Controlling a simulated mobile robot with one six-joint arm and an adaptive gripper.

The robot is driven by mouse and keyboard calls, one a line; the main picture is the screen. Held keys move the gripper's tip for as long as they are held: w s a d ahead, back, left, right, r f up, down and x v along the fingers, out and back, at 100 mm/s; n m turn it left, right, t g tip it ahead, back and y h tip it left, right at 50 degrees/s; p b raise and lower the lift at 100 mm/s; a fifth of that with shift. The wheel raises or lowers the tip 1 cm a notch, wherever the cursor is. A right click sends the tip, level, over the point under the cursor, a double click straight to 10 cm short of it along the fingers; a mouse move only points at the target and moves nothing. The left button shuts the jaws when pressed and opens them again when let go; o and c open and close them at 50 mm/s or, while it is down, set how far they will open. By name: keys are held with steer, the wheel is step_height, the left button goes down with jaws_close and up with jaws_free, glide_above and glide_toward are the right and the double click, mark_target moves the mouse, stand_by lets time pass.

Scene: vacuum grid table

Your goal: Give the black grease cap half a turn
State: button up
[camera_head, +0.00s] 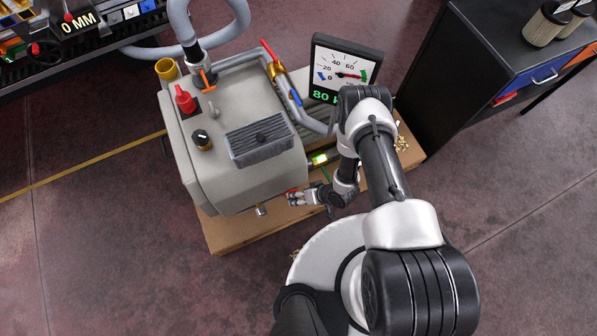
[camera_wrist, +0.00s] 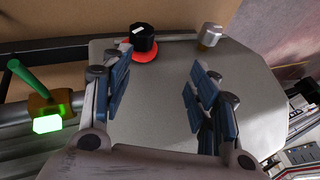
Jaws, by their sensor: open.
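The black grease cap (camera_wrist: 143,38) shows in the wrist view, with a white mark on it and a red disc (camera_wrist: 143,56) at its base. It sits on the grey face of the machine (camera_wrist: 165,105), near the upper edge of that view. My gripper (camera_wrist: 158,86) is open and empty. Its two blue-padded fingers stand apart on either side of bare grey surface, and the cap lies beyond the fingertips, nearer the left finger's side. In the head view my gripper (camera_head: 298,198) is low beside the machine (camera_head: 240,190); the cap cannot be clearly made out there.
A metal knob (camera_wrist: 210,36) sits right of the cap. A green-handled valve (camera_wrist: 38,85) with a lit green block (camera_wrist: 47,124) is at the left. On the machine's top are a red switch (camera_head: 185,100) and a black-and-brass knob (camera_head: 202,139). A gauge display (camera_head: 342,72) stands behind.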

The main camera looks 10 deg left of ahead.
steer(key=s+r+n+t+h+p, duration=0.1)
steer(key=s+r+t+h+p, duration=0.2)
steer(key=s+r+h+p, duration=0.25)
steer(key=a+b+x, duration=0.2)
steer(key=b+x, duration=0.5)
steer(key=x, duration=1)
steer(key=shift+s+f+y, duration=0.15)
steer(key=shift+f+y, duration=0.15)
steer(key=shift+y, duration=0.05)
steer(key=shift+c, duration=0.4)
steer(key=c, duration=1)
steer(key=shift+d, duration=0.1)
